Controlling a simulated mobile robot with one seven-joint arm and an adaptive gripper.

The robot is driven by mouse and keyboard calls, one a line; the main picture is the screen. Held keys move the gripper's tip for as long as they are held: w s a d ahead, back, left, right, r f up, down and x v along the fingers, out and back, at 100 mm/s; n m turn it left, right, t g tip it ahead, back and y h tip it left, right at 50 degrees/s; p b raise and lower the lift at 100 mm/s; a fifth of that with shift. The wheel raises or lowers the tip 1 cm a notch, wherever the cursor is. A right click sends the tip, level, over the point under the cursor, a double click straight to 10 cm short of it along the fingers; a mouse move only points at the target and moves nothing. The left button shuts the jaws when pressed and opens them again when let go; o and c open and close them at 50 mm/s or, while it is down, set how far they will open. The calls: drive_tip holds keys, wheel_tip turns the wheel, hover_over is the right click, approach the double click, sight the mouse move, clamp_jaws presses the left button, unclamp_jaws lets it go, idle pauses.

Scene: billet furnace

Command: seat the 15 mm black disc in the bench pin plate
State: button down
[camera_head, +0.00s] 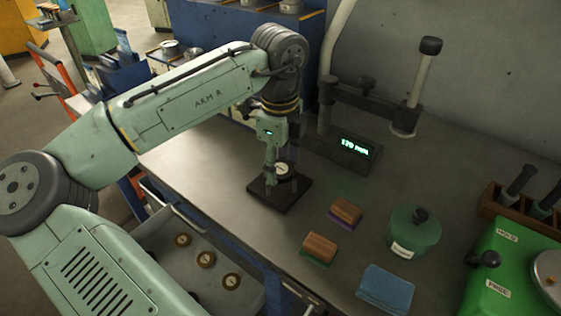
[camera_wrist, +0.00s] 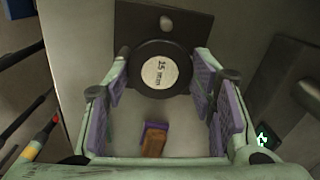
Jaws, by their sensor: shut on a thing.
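The black disc (camera_wrist: 160,69), with a white round label reading 15 mm, sits between the fingertips of my gripper (camera_wrist: 160,75). The purple-padded fingers flank it on both sides and are shut on it. The dark pin plate (camera_wrist: 185,22) lies behind and beneath the disc, and a small pale pin (camera_wrist: 166,22) shows on it beyond the disc's far edge. In the head view my gripper (camera_head: 276,172) points down at the plate (camera_head: 286,198), with the disc (camera_head: 285,171) over it. I cannot tell whether the disc touches the plate.
A gauge stand with a lit green display (camera_head: 354,145) stands behind and right of the plate. Wood-topped blocks (camera_head: 346,210) (camera_head: 320,248), a green lidded pot (camera_head: 414,232) and blue cloths (camera_head: 386,289) lie to the right. An open drawer (camera_head: 190,265) with several brass-coloured round pieces is at front left.

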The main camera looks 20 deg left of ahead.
drive_tip(key=shift+s+f, duration=0.2)
drive_tip(key=shift+f, duration=0.35)
drive_tip(key=shift+s+f, duration=0.15)
drive_tip(key=shift+f, duration=0.4)
drive_tip(key=shift+w+r, duration=0.25)
drive_tip(key=shift+r, duration=0.3)
drive_tip(key=shift+a+r+p, duration=0.1)
drive_tip(key=shift+p, duration=0.2)
drive_tip(key=shift+s+f+b, duration=0.25)
drive_tip(key=shift+f+b, duration=0.25)
drive_tip(key=shift+f, duration=0.2)
drive_tip(key=c, duration=0.9)
unclamp_jaws()
drive_tip(key=shift+o, duration=0.5)
drive_tip(key=shift+w+a+f, duration=0.15)
drive_tip(key=shift+w+f, duration=0.15)
drive_tip(key=shift+w, duration=0.15)
drive_tip(key=shift+s+r, duration=0.1)
drive_tip(key=shift+r, duration=0.15)
